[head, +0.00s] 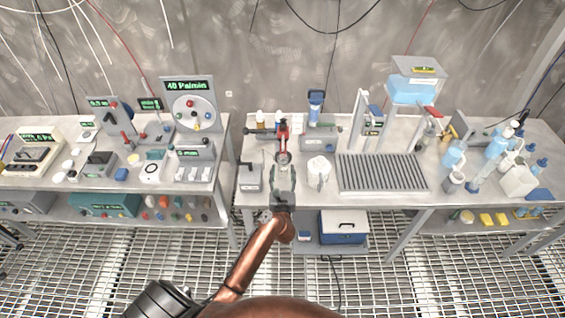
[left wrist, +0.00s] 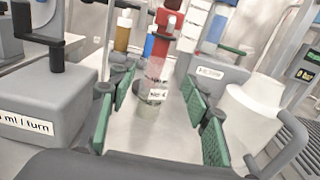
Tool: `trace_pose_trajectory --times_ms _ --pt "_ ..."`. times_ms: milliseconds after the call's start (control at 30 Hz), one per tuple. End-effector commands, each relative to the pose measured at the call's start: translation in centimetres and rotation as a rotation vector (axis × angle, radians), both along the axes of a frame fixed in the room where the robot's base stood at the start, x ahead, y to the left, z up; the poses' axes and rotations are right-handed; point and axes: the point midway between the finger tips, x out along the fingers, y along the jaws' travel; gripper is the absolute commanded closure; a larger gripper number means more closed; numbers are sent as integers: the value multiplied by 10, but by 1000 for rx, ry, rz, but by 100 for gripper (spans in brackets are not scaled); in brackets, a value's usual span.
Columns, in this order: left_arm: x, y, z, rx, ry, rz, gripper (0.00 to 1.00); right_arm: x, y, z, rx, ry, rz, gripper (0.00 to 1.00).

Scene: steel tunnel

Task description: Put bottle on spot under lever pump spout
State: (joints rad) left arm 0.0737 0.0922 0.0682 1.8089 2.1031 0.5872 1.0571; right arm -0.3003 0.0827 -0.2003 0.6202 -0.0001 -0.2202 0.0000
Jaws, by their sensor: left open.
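A small clear bottle (left wrist: 155,82) with a white label stands upright on the steel bench in the left wrist view. My left gripper (head: 283,184) is open over the front of the bench in the head view. In the left wrist view its green-padded fingers (left wrist: 160,100) are spread to either side of the bottle, with the bottle toward the fingertips. A red device (head: 283,138) stands just behind the bottle. A blue tank (head: 414,88) with a red lever (head: 432,112) stands farther right. I cannot tell which is the lever pump, and no marked spot is clear. My right gripper is not in view.
A grey crank box (head: 249,178) stands left of my gripper and a white jug (head: 318,168) close on its right. A slatted grey rack (head: 382,172) lies farther right. Several blue-tinted bottles (head: 497,142) crowd the right end.

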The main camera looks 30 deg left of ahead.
Motion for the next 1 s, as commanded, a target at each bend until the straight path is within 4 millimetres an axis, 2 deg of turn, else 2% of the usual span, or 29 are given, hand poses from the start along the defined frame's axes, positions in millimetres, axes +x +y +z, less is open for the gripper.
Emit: trace_pose_trajectory --times_ms 100,333,1000 --pt "-20 -12 0 -3 1 1 55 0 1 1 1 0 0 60" --pt "-40 -24 0 -1 -1 1 55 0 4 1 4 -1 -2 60" --pt "-43 -26 0 0 0 0 55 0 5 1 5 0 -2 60"
